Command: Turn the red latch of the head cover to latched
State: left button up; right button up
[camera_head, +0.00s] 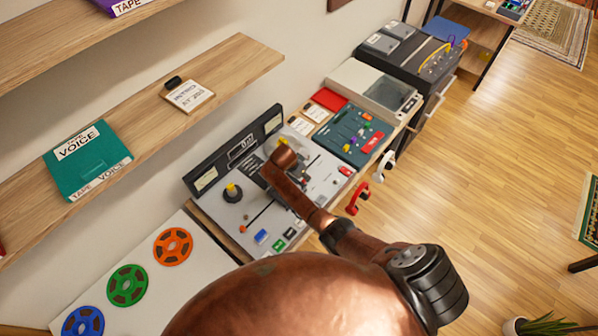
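The tape machine (228,212) lies on the worktop, with a dark meter panel along its back edge and a yellow-topped reel hub (232,190) at its left. One of my copper arms (310,208) comes from the lower right and reaches over the middle of the machine. It hides part of the deck, including much of the middle. Dark shapes beside the arm's end could be the head cover or my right gripper; I cannot tell which. The red latch cannot be made out with certainty; a small red part (346,171) shows at the deck's right edge. My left gripper is not in view.
Right of the machine are a dark teal panel (345,143) with knobs, a red box (328,99) and a grey-lidded device (385,92). Red headphones (357,198) hang at the worktop's front. Shelves (232,70) overhang at left.

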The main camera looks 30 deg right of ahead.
jog(key=v, duration=0.7)
jog(key=shift+r, duration=0.1)
